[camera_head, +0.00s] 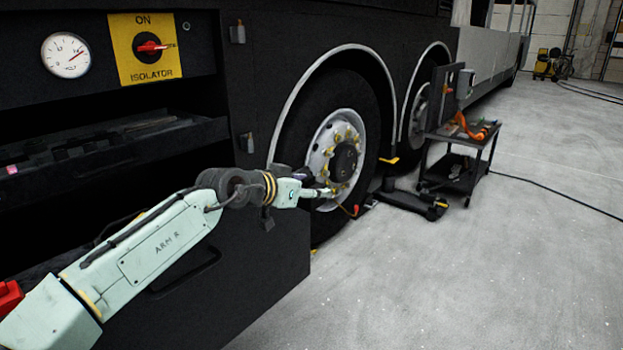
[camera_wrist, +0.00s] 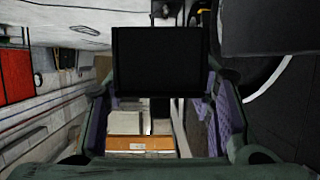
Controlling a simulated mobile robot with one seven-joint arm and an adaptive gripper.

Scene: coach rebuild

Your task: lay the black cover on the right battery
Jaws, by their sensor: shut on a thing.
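My gripper (camera_head: 322,192) is stretched out to the right, in front of the front wheel in the head view. In the wrist view its two fingers with purple pads (camera_wrist: 160,97) are on either side of a flat black panel, the black cover (camera_wrist: 160,60), and are shut on it. The cover cannot be made out against the dark tyre in the head view. An open bay at the left holds a dark pulled-out tray (camera_head: 165,141). Its contents are in deep shade, and I cannot tell the right battery apart there.
A yellow isolator plate (camera_head: 143,48) and a round gauge (camera_head: 65,55) are above the bay. A wheel (camera_head: 338,155) is beside my gripper. A black trolley (camera_head: 463,150) with tools stands further back.

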